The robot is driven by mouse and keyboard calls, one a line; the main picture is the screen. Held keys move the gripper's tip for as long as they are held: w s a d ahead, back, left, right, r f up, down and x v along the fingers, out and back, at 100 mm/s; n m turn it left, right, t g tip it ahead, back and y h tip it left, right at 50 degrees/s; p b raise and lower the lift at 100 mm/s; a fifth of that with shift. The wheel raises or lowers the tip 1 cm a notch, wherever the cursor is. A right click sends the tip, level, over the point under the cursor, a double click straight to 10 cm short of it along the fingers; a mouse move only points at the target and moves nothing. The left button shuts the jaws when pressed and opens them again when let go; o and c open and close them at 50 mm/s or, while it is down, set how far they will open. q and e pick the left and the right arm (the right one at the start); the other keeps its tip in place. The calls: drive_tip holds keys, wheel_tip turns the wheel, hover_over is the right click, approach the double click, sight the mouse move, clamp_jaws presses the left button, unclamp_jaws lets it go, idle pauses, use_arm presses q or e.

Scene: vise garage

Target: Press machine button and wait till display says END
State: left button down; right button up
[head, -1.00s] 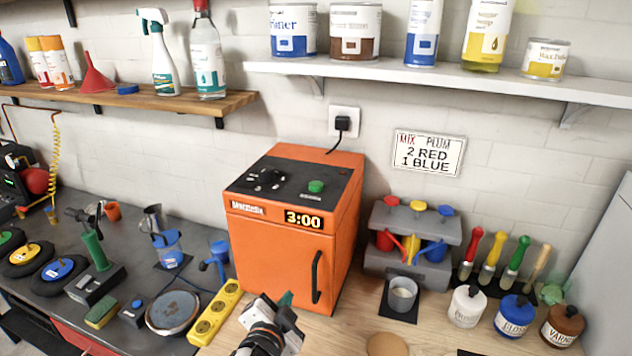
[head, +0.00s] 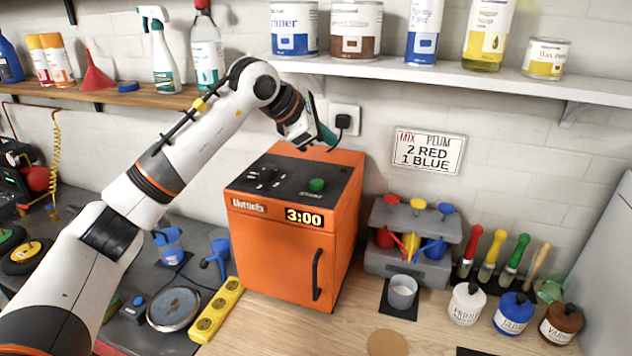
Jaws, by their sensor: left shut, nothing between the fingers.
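The orange machine (head: 275,250) stands on the wooden bench with its door closed. Its display (head: 304,217) reads 3:00. A green button (head: 316,185) sits on its dark top panel, beside a black knob (head: 268,176). My left gripper (head: 328,146) is shut and empty. It is raised above the back of the machine's top, up and slightly right of the green button, apart from it. My right gripper is not in view.
A white shelf with cans (head: 460,75) runs above on the right, and a wooden shelf (head: 120,97) on the left. A wall plug (head: 343,121) is close behind my left gripper. A yellow power strip (head: 216,310) lies left of the machine.

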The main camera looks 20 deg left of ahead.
sight(312, 184)
use_arm(q)
drive_tip(key=a, duration=0.1)
drive_tip(key=a+r+y, duration=0.1)
drive_tip(key=a, duration=0.1)
drive_tip(key=shift+w+r, duration=0.1)
drive_tip(key=shift+w, duration=0.1)
wheel_tip(312, 184, down, 9)
drive_tip(key=b, duration=0.6)
drive_tip(key=shift+r, duration=0.1)
drive_tip(key=shift+b, duration=0.3)
idle(1.6)
drive_tip(key=shift+f, duration=0.4)
drive_tip(key=shift+f+b, duration=0.45)
drive_tip(key=shift+b, duration=0.1)
idle(0.4)
drive_tip(key=shift+r, duration=0.1)
drive_tip(key=shift+r+p, duration=0.6)
drive_tip(key=shift+r, duration=0.2)
